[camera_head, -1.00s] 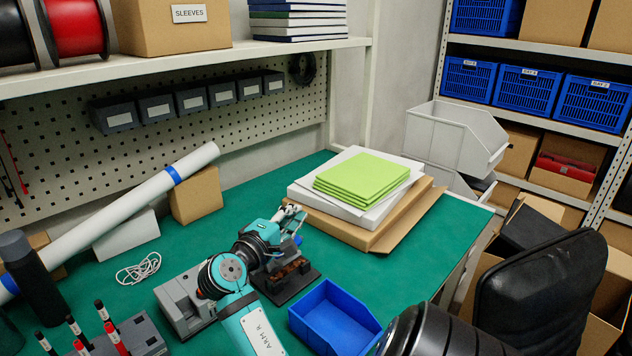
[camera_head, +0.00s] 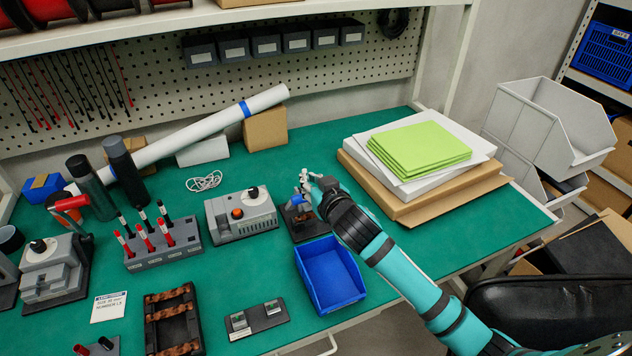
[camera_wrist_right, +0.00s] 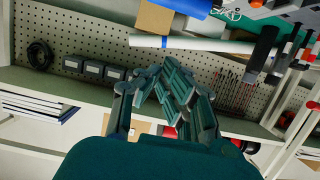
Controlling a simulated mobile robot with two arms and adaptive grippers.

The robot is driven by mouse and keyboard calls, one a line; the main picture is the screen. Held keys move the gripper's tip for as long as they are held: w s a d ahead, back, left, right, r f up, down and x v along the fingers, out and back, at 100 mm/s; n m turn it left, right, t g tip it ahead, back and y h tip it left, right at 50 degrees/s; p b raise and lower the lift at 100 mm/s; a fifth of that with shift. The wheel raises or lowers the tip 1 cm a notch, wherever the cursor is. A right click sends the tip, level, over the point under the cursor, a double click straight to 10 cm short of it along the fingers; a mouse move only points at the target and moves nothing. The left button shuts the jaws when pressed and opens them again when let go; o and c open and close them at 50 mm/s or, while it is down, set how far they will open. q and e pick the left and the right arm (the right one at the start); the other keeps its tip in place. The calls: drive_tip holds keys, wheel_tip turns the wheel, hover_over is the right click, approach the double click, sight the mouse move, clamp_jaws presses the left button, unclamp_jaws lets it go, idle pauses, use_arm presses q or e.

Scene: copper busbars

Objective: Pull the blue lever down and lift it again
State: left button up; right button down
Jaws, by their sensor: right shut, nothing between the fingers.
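A small dark device (camera_head: 304,225) stands on the green bench, between a grey box with an orange button and the blue bin. A small blue part, seemingly the blue lever (camera_head: 300,200), shows at its top beside my gripper. Its exact angle is too small to tell. My right gripper (camera_head: 305,177) is at the back top of the device. It is shut with nothing between the fingers; whether it touches the lever cannot be told. The right wrist view shows the fingers (camera_wrist_right: 175,88) but not the lever. My left gripper is out of view.
A blue bin (camera_head: 331,275) stands in front of the device. The grey box (camera_head: 241,215) is to its left. Stacked boards with green sheets (camera_head: 418,150) lie to the right. A marker rack (camera_head: 162,245) and a red-handled device (camera_head: 55,268) are further left.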

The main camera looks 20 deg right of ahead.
drive_tip(key=x, duration=0.4)
drive_tip(key=shift+d+r+p, duration=0.15)
drive_tip(key=shift+d+p, duration=0.1)
drive_tip(key=shift+p, duration=0.05)
drive_tip(key=f, duration=0.1)
drive_tip(key=w+f+p, duration=0.1)
drive_tip(key=f, duration=0.1)
drive_tip(key=shift+f, duration=0.25)
drive_tip(key=shift+s+d+f, duration=0.1)
drive_tip(key=shift+s+f, duration=0.2)
drive_tip(key=shift+s, duration=0.1)
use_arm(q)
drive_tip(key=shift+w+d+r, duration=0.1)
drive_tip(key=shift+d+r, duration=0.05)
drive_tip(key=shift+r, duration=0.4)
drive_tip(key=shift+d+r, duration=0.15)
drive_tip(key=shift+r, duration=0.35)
use_arm(e)
drive_tip(key=shift+f, duration=0.15)
